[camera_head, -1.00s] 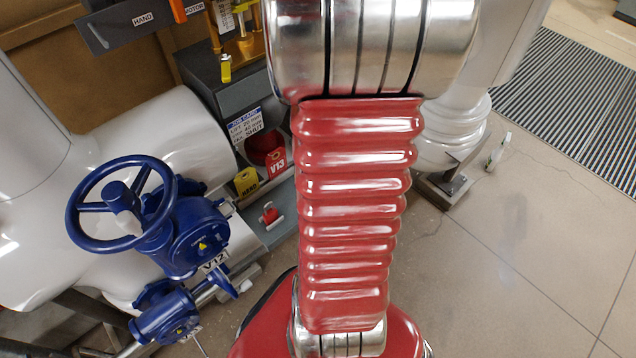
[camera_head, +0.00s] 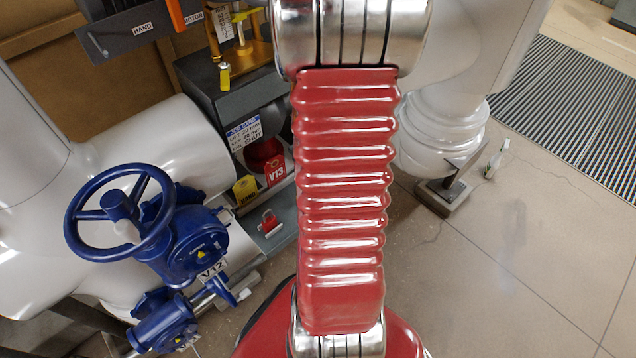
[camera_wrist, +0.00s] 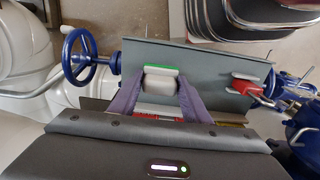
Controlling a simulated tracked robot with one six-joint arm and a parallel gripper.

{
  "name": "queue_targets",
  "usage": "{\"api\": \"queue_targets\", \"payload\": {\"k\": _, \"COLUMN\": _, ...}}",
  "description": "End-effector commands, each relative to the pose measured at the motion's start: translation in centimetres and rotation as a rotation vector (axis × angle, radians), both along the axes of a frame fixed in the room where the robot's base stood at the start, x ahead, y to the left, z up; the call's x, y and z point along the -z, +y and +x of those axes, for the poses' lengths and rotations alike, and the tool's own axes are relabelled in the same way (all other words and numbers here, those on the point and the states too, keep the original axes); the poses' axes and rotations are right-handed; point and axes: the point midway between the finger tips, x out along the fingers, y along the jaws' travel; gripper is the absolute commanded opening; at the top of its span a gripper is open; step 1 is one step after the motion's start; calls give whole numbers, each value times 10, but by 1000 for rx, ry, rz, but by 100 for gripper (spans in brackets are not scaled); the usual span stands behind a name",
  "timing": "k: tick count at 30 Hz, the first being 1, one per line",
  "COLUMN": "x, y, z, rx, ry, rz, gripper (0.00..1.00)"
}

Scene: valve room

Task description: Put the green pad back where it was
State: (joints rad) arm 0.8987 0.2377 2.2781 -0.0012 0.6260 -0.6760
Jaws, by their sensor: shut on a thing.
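In the wrist view my gripper (camera_wrist: 160,84) is shut, its two purple-grey fingers on either side of a pale block with a bright green strip along its far edge. I take this block to be the green pad (camera_wrist: 161,69); mostly its pale face and the green edge show. It is held in front of a grey panel or shelf (camera_wrist: 215,65); I cannot tell whether it touches it. In the head view my red arm covers the middle, and neither gripper nor pad shows.
A blue handwheel valve (camera_head: 120,212) stands at the left by large white pipes. Red V13 (camera_head: 275,172) and yellow (camera_head: 245,188) tags and a small red part (camera_head: 268,221) sit near the grey ledge. A red clamp-like part (camera_wrist: 246,87) lies right of the fingers.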

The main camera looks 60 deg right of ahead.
Motion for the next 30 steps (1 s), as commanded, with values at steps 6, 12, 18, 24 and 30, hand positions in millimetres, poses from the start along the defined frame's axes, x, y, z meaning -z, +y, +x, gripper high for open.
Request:
{"api": "queue_targets", "payload": {"k": 6, "x": 23, "y": 0, "z": -1, "rx": 1, "ry": 2, "rz": 2, "gripper": 25}}
{"api": "queue_targets", "payload": {"k": 12, "x": 25, "y": 0, "z": 0, "rx": 1, "ry": 0, "rz": 0, "gripper": 25}}
{"api": "queue_targets", "payload": {"k": 18, "x": 26, "y": 0, "z": 0, "rx": 1, "ry": 0, "rz": 0, "gripper": 45}}
{"api": "queue_targets", "payload": {"k": 24, "x": 26, "y": 0, "z": 0, "rx": 2, "ry": 0, "rz": 0, "gripper": 59}}
{"api": "queue_targets", "payload": {"k": 30, "x": 26, "y": -1, "z": -1, "rx": 2, "ry": 0, "rz": 0, "gripper": 62}}
